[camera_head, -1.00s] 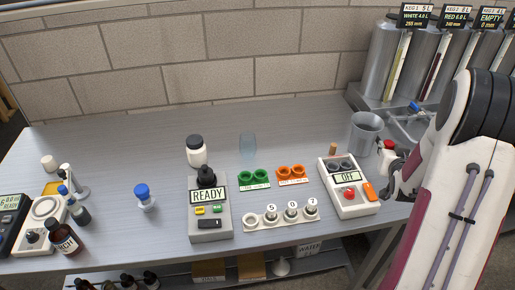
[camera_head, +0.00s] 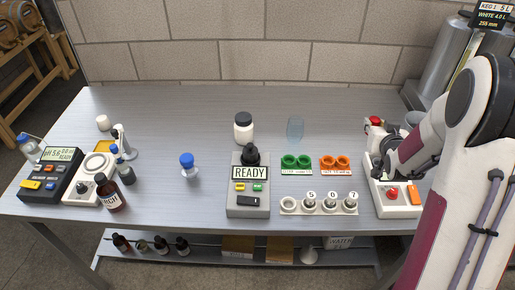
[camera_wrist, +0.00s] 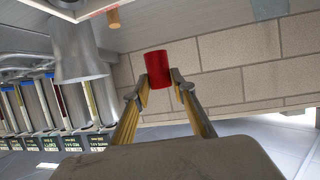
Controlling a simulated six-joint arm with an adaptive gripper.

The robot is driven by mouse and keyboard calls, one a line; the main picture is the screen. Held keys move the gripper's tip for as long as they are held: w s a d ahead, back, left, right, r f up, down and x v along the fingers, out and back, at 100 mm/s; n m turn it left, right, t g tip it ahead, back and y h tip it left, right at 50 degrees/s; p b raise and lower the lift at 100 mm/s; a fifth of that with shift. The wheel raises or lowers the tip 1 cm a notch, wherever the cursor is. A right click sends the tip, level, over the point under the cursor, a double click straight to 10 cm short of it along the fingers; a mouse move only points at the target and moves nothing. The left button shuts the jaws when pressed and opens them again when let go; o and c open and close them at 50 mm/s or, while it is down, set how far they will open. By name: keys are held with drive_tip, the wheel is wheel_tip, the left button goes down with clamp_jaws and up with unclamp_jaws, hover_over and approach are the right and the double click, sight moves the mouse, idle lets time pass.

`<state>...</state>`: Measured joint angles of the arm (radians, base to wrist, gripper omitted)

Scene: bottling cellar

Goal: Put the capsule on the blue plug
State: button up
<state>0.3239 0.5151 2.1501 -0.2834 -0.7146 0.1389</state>
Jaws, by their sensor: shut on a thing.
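My gripper (camera_wrist: 159,82) is shut on a red capsule (camera_wrist: 158,69), which sits between its two fingertips in the wrist view. In the head view the red capsule (camera_head: 376,121) shows small at the end of my arm, above the bench's right part, and the fingers are hard to make out. The blue plug (camera_head: 187,160) is the blue top on a small clear piece standing on the bench, left of the READY device. It is well to the left of my gripper, with nothing on its top. The wrist view does not show it.
Between capsule and plug stand the READY device (camera_head: 250,205), a dark-lidded white jar (camera_head: 243,130), a clear glass (camera_head: 295,128), green rings (camera_head: 296,163) and orange rings (camera_head: 335,163). A switch box (camera_head: 398,207) stands below my arm. Bare bench surrounds the plug.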

drive_tip(key=a+r+n+g+y, duration=0.1)
drive_tip(key=a+r+n+y, duration=0.15)
drive_tip(key=a, duration=1.15)
drive_tip(key=s+a+r+n+y, duration=0.1)
drive_tip(key=a+r+n+y, duration=0.15)
drive_tip(key=a, duration=1.15)
drive_tip(key=a+r+n+g+y, duration=0.1)
drive_tip(key=a+n+y, duration=0.25)
drive_tip(key=a, duration=1.05)
drive_tip(key=s+a+n+g+y, duration=0.1)
drive_tip(key=s+a, duration=0.2)
drive_tip(key=a, duration=0.3)
drive_tip(key=s+a+r+n+y, duration=0.1)
drive_tip(key=s+a, duration=0.3)
drive_tip(key=a, duration=0.2)
drive_tip(key=shift+s+a+r+g+y, duration=0.2)
drive_tip(key=shift+a+r+g+y, duration=0.05)
drive_tip(key=shift+a+g+y, duration=0.15)
wheel_tip(320, 180, down, 6)
drive_tip(key=shift+f, duration=0.2)
drive_tip(key=shift+f, duration=1.8)
drive_tip(key=shift+f, duration=0.1)
